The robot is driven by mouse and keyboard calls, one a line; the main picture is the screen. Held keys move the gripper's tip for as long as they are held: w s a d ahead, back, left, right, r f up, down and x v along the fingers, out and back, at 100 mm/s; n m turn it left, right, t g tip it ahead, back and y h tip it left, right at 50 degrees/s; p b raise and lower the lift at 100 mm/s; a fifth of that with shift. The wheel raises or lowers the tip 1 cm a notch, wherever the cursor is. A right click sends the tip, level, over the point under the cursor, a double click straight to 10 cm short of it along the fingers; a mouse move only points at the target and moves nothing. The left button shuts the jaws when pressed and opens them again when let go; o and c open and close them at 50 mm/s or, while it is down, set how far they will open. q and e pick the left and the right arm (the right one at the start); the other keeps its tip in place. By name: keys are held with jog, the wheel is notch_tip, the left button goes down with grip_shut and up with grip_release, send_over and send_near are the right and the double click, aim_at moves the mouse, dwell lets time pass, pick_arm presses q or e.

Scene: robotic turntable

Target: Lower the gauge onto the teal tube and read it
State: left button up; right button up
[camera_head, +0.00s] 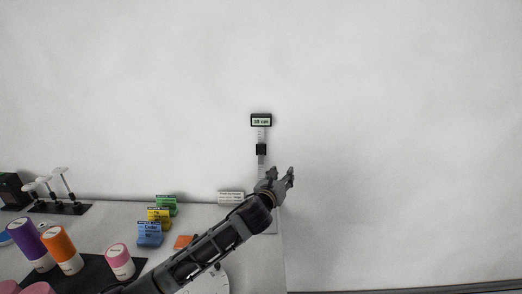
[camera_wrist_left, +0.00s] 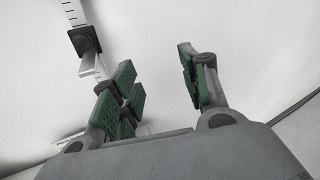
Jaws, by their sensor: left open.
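The gauge is an upright scale (camera_head: 262,134) against the white wall, with a black slider (camera_head: 261,149) partway up. Its display (camera_head: 261,120) on top seems to read 30 cm, in small print. My left gripper (camera_head: 284,179) is open and empty, just below and right of the slider. The left wrist view shows the fingers (camera_wrist_left: 156,75) spread apart, with the slider (camera_wrist_left: 85,41) beyond them at upper left, apart from them. I cannot make out a teal tube; my left arm hides part of the table by the gauge's foot. My right gripper is out of view.
Purple (camera_head: 34,246), orange (camera_head: 62,250) and pink (camera_head: 120,262) tubes stand at the left on a black mat (camera_head: 88,276). Blue (camera_head: 150,234), yellow (camera_head: 159,214) and green (camera_head: 166,203) blocks stand near the middle. A white label (camera_head: 231,197) stands beside the gauge.

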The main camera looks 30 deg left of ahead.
pick_arm(q)
notch_tip(320, 180, up, 2)
jog(key=a+y, duration=0.1)
jog(key=y, duration=0.1)
jog(key=n+g+y, duration=0.1)
jog(key=n+y, duration=0.1)
jog(key=y, duration=0.3)
send_near(261, 152)
jog(key=v, duration=0.3)
jog(key=shift+s+r, duration=0.1)
jog(key=shift+r, duration=0.1)
jog(key=shift+a, duration=0.1)
jog(key=shift+p+x, duration=1.3)
jog(key=shift+x, duration=5.6)
grip_shut()
jog(key=shift+f, duration=0.2)
